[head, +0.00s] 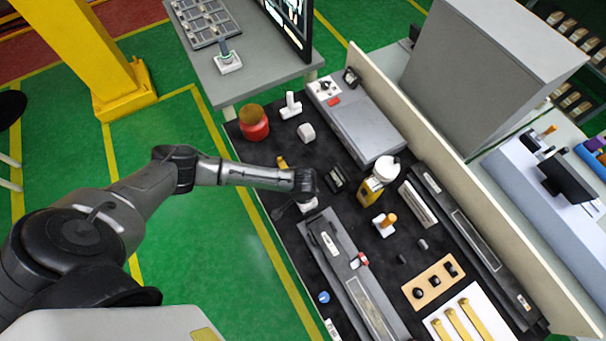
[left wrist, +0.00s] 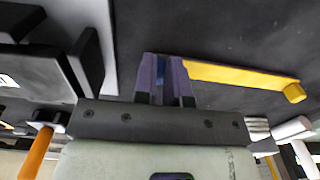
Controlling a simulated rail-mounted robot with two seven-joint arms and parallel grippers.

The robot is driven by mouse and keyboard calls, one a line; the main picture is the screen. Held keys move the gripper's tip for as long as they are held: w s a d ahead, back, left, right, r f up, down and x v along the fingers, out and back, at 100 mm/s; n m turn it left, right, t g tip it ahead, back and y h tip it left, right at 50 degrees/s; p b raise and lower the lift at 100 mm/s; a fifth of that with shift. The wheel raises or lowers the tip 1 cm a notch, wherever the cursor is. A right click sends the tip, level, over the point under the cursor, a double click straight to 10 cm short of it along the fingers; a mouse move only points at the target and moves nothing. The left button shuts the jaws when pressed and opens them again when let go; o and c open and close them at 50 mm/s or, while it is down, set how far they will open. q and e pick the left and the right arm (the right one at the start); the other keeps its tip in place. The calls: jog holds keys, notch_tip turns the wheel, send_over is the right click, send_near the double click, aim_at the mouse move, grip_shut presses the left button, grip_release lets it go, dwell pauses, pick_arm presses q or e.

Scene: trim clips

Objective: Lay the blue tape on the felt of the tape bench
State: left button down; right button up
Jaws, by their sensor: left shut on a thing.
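My left gripper (head: 308,204) reaches in low over the near side of the bench; in the head view the wrist hides most of its fingers. The dark felt (head: 283,206) covers the bench top, and dark surface shows beyond the fingers. I cannot tell whether the tape touches it. A small round blue thing (head: 323,297) lies near the front edge. My right gripper is not in view.
A long grey fixture (head: 340,262) lies close to the gripper. A yellow strip-shaped thing (left wrist: 240,76) is just beyond the fingers. A yellow bottle with a white top (head: 372,190), an orange-handled tool (head: 385,224) and a red jar (head: 253,126) stand around.

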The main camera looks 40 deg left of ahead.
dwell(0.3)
pick_arm(q)
jog(key=c, duration=1.1)
grip_release()
notch_tip(320, 180, up, 14)
jog(key=shift+f, duration=0.1)
